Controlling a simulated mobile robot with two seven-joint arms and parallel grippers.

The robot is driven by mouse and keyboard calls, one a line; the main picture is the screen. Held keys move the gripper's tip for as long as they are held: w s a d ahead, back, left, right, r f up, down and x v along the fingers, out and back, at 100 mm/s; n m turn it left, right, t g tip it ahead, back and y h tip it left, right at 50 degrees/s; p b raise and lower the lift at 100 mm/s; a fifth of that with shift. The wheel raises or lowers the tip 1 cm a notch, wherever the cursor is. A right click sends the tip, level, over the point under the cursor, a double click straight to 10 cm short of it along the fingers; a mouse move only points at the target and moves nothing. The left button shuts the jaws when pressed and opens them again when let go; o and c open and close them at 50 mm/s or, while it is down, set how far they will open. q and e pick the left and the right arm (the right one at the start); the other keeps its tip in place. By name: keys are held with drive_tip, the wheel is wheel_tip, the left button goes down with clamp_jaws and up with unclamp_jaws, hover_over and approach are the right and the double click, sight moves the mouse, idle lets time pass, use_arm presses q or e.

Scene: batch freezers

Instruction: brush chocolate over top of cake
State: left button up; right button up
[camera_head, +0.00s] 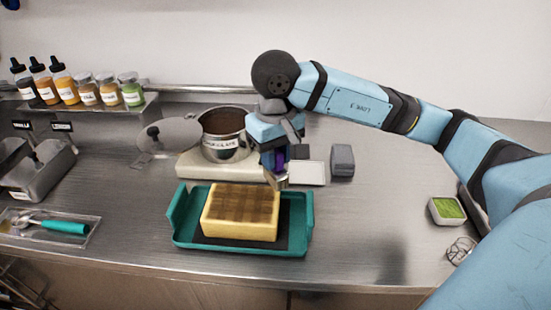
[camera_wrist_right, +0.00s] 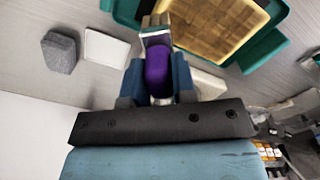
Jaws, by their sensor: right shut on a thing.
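The cake (camera_head: 228,226) is a yellow block with a brown, gridded top. It sits in a teal tray (camera_head: 180,232) and also shows at the top of the wrist view (camera_wrist_right: 222,28). My right gripper (camera_head: 274,155) is shut on a brush with a purple handle (camera_wrist_right: 158,72) and a metal band. The brush head (camera_head: 277,183) points down near the cake's far right corner; I cannot tell whether it touches. The metal pot labelled chocolate (camera_head: 223,145) holds dark brown chocolate, behind the tray. My left gripper is not in view.
The pot stands on a pale flat base (camera_head: 200,168), beside a round lid (camera_head: 172,136). A grey block (camera_head: 342,160) and a white plate (camera_head: 308,173) lie right of it. Bottles (camera_head: 45,82) line the back left shelf. A scoop (camera_head: 58,227) lies left.

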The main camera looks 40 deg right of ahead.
drive_tip(key=shift+r+p, duration=0.6)
drive_tip(key=shift+r, duration=1.25)
